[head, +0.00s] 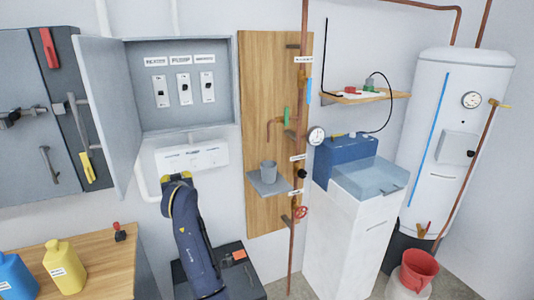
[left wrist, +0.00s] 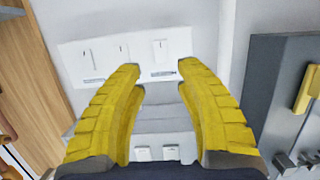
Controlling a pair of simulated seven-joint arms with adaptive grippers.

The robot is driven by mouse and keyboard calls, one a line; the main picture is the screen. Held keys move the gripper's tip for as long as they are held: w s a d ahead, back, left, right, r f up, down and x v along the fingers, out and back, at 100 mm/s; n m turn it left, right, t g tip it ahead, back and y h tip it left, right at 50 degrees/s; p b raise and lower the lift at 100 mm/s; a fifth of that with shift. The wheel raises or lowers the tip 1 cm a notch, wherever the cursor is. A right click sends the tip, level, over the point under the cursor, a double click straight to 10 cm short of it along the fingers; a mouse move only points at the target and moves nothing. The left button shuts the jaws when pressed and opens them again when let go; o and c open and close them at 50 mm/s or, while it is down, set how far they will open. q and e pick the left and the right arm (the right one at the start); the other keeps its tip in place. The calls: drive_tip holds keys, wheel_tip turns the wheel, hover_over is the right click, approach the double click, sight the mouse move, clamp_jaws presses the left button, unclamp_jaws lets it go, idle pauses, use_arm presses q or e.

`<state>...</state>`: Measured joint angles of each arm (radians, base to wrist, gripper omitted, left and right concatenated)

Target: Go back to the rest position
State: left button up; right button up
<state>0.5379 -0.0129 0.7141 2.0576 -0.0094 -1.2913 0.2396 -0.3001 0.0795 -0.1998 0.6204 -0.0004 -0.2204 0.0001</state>
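My left gripper (head: 177,177) is in front of the lower edge of a white wall box (head: 205,158), under the open grey switch cabinet (head: 237,85). In the left wrist view its two yellow fingers (left wrist: 159,66) stand apart with nothing held between them. The white box's labelled face (left wrist: 120,52) shows beyond the fingertips there; I cannot tell whether they touch it. My right gripper is in neither view.
The cabinet's open door (head: 108,105) juts out left of my left arm. Yellow (head: 64,268) and blue (head: 14,278) jugs stand on the left worktop.

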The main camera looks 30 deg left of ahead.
use_arm(q)
drive_tip(key=s+d+f+m+h, duration=0.2)
drive_tip(key=s+d+f+m, duration=0.35)
drive_tip(key=d+f, duration=0.35)
drive_tip(key=s+d+f+m+h, duration=0.1)
drive_tip(key=s+d+f+m, duration=0.45)
drive_tip(key=d+f, duration=0.35)
drive_tip(key=s+d+f+m+g+h, duration=0.1)
drive_tip(key=s+d+f+m+h, duration=0.15)
drive_tip(key=s+d+f, duration=0.4)
drive_tip(key=s+d+f+m+g+h, duration=0.15)
drive_tip(key=s+d+f+m, duration=0.25)
drive_tip(key=s+d, duration=0.55)
drive_tip(key=s+d+f+g+h, duration=0.1)
drive_tip(key=s+d+f+h, duration=0.1)
drive_tip(key=f, duration=1.5)
drive_tip(key=s+d+f+g+h, duration=0.1)
drive_tip(key=s+d+f+g, duration=0.15)
drive_tip(key=f, duration=1.35)
drive_tip(key=s+f+n+g+h, duration=0.1)
drive_tip(key=s+f+n+g, duration=0.1)
drive_tip(key=s+f, duration=1.6)
drive_tip(key=s+n, duration=0.1)
drive_tip(key=s, duration=0.2)
drive_tip(key=shift+a+f+h, duration=0.25)
drive_tip(key=shift+f+h, duration=0.05)
drive_tip(key=shift+f, duration=0.1)
drive_tip(key=shift+o, duration=0.5)
drive_tip(key=shift+n, duration=0.25)
